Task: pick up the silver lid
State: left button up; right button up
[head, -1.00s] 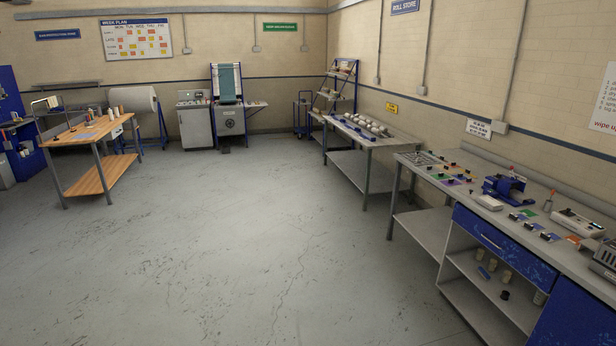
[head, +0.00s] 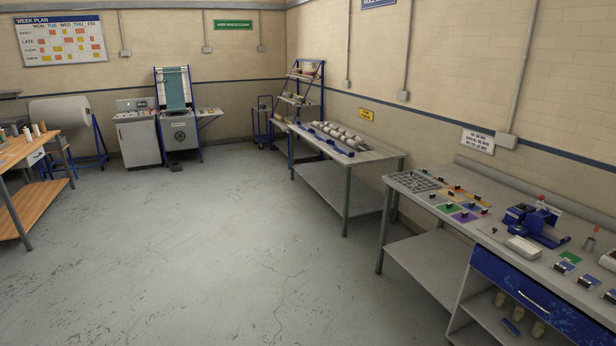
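I cannot make out a silver lid for certain in the head view. Neither of my grippers is in view.
A grey bench (head: 428,225) with a blue drawer (head: 532,300) runs along the right wall. Behind it stands a grey table (head: 372,157) with white rolls. The middle floor (head: 200,250) is clear.

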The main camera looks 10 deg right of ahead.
aim_at(492, 232)
jog(key=z, duration=0.35)
jog(key=i, duration=2.1)
jog(key=z, duration=1.1)
jog(key=i, duration=2.25)
jog(key=z, duration=0.7)
jog(key=i, duration=0.3)
